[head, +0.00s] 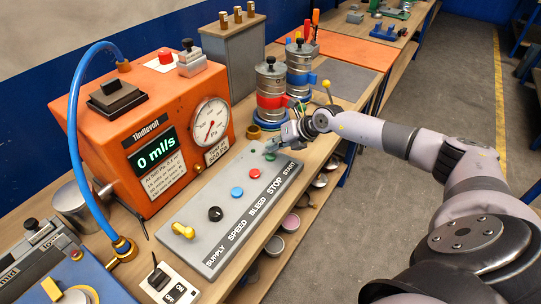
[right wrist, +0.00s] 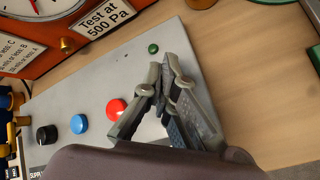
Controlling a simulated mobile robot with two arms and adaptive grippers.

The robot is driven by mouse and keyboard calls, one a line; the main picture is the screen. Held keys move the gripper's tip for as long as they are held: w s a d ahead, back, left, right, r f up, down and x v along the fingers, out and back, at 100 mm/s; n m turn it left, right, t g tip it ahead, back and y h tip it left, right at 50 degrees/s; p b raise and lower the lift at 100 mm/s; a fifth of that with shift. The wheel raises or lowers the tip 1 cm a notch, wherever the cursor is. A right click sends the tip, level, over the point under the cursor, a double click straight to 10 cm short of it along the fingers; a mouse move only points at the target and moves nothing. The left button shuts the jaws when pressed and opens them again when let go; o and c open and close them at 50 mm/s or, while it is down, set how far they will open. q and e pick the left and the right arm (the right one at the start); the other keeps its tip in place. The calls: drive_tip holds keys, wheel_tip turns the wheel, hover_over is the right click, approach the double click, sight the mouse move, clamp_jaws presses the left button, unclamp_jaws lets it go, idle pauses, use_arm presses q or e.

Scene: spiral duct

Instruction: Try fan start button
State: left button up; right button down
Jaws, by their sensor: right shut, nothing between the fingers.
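The green start button (head: 270,157) sits at the far end of the grey control panel (head: 205,238), by the START label. The red stop button (head: 254,173) is beside the green one. The orange Tindlevoff fan tester (head: 152,130) shows 0 ml/s on its display. My left gripper is not in view.
A blue button (head: 237,191), a black speed knob (head: 215,213) and a yellow supply lever (head: 183,231) line the panel. Stacked metal canisters (head: 270,90) stand behind my right gripper. An on/off switch box (head: 167,284) is at the front.

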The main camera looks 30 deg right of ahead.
sight(272, 154)
drive_tip(key=shift+f, duration=0.35)
drive_tip(key=shift+f+b, duration=0.35)
drive_tip(key=shift+f, duration=0.15)
idle(0.5)
drive_tip(key=shift+r, duration=0.1)
drive_tip(key=shift+r+p, duration=0.8)
drive_tip(key=shift+p, duration=0.05)
wheel_tip(272, 154, up, 5)
drive_tip(key=p, duration=0.4)
idle(0.4)
idle(0.4)
